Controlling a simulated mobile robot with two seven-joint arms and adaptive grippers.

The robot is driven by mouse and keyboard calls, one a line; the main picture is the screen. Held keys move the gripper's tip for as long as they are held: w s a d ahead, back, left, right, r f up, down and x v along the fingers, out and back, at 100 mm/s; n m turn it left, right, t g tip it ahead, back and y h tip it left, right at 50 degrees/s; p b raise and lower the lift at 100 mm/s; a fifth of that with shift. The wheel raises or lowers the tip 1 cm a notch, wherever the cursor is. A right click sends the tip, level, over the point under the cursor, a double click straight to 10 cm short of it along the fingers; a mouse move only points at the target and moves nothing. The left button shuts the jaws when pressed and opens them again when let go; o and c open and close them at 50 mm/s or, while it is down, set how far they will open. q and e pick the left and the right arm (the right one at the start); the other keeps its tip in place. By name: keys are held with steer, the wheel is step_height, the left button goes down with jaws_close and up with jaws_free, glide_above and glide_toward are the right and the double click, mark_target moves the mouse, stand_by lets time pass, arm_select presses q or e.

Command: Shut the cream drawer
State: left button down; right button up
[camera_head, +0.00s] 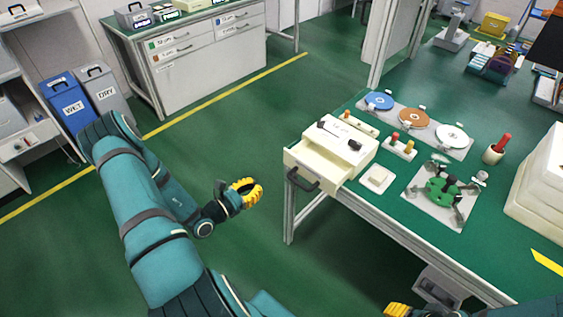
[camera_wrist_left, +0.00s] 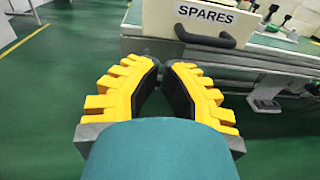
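The cream drawer (camera_head: 318,168) is pulled partly out of its cream cabinet (camera_head: 345,140) on the corner of the green-topped bench. Its front faces left and carries a dark handle (camera_head: 301,181). In the left wrist view the drawer front (camera_wrist_left: 160,18) shows a SPARES label and the handle (camera_wrist_left: 205,39). My left gripper (camera_head: 256,191) is left of the drawer, apart from it. Its yellow fingers (camera_wrist_left: 166,68) nearly meet at the tips, with nothing between them. My right gripper (camera_head: 397,310) shows only as a yellow piece at the bottom edge.
A black-handled item (camera_head: 340,133) lies on the cabinet. A green fixture (camera_head: 442,189) and coloured discs (camera_head: 413,118) are farther right on the bench. The floor left of the bench is clear.

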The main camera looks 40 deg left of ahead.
arm_select(q)
steer(key=w+y+b, duration=0.1)
steer(key=w+b, duration=0.1)
steer(key=w, duration=1.1)
steer(key=shift+w+a+n, duration=0.25)
steer(key=shift+a+n, duration=0.15)
steer(key=shift+a, duration=0.05)
arm_select(e)
steer(key=shift+w+d+f, duration=0.1)
steer(key=shift+w+f, duration=0.1)
steer(key=shift+f, duration=1)
arm_select(q)
steer(key=shift+r, duration=0.1)
